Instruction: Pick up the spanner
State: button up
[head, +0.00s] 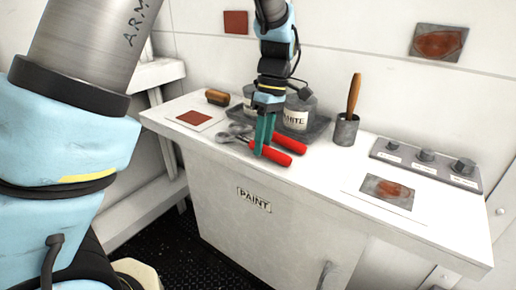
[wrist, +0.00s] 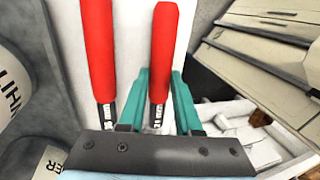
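Two red-handled tools with grey metal heads lie side by side on the white cabinet top. I cannot tell for certain which is the spanner. The nearer tool (head: 272,154) is the right one in the wrist view (wrist: 162,50), and the farther tool (head: 290,144) is the left one there (wrist: 97,50). Both have lettered metal shanks. My gripper (head: 263,148) points down, its teal fingers on either side of the nearer tool. In the wrist view the fingers (wrist: 158,88) stand apart, with small gaps beside its handle. The heads are partly hidden.
A dark tray (head: 318,129) with paint tins (head: 297,112) stands just behind the tools. A brush (head: 217,97) and a rust-red card (head: 194,118) lie left. A grey cup (head: 346,130) holding a wooden-handled tool and a knob panel (head: 425,162) stand right.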

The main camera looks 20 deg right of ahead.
grip_shut()
jog(key=shift+r, duration=0.1)
notch_tip(320, 180, up, 10)
jog(key=b, duration=0.1)
jog(key=shift+o, duration=0.4)
grip_release()
grip_shut()
